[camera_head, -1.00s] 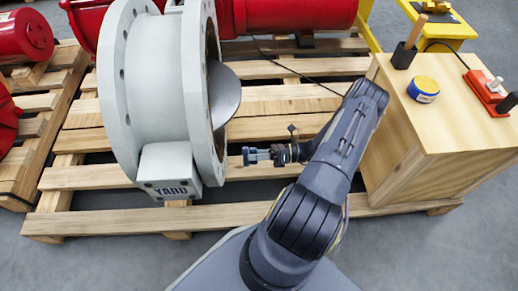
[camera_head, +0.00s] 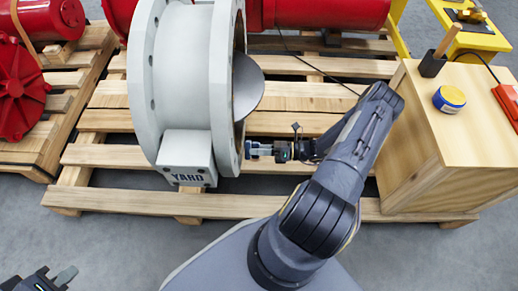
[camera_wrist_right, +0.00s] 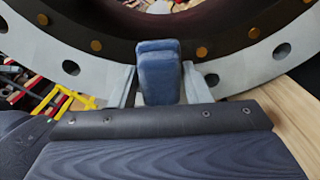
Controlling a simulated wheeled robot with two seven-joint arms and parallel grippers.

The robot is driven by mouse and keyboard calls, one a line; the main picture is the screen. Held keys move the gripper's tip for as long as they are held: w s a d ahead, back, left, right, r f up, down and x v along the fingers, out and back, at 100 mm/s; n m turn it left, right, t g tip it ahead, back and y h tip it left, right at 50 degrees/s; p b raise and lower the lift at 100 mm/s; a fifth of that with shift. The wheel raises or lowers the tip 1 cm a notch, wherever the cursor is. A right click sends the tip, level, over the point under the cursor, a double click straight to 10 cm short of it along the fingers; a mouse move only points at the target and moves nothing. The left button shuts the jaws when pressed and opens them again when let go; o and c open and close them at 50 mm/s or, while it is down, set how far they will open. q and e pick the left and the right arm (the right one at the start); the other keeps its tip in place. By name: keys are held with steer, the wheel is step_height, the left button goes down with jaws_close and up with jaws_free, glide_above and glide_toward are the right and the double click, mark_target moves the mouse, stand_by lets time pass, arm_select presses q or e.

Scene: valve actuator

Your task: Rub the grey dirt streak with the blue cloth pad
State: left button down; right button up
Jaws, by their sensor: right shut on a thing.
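The blue cloth pad (camera_wrist_right: 158,70) is held upright between the fingers of my right gripper (camera_wrist_right: 160,90), in the right wrist view. In the head view my right gripper (camera_head: 252,149) points left, close to the right flange of the pale grey valve body (camera_head: 188,80). The flange (camera_wrist_right: 75,60) lies just beyond the pad in the wrist view. I cannot tell whether the pad touches it. I cannot make out the grey dirt streak. My left gripper (camera_head: 48,279) is at the bottom left corner, partly cut off and away from the valve.
The valve stands on a wooden pallet (camera_head: 110,157). A wooden box (camera_head: 430,170) at right carries a blue and yellow tin (camera_head: 449,99), a black holder (camera_head: 432,65) and a red tool (camera_head: 510,103). Red parts (camera_head: 20,88) lie on another pallet at left.

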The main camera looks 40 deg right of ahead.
steer(key=shift+x, duration=1)
stand_by(0.3)
steer(key=shift+w+d+f+b, duration=1.85)
steer(key=shift+f+b, duration=0.8)
steer(key=shift+b, duration=0.95)
steer(key=s+a+r+p, duration=0.1)
steer(key=p, duration=0.1)
steer(key=a+r+p, duration=0.1)
steer(key=r, duration=0.1)
steer(key=s+a+r+p, duration=0.1)
steer(key=p, duration=0.1)
steer(key=shift+s+a+r+p, duration=0.15)
steer(key=shift+s+r+p, duration=0.2)
steer(key=shift+r, duration=0.05)
steer(key=shift+s+a+r+p, duration=0.4)
steer(key=shift+s+p, duration=0.05)
steer(key=shift+p, duration=0.05)
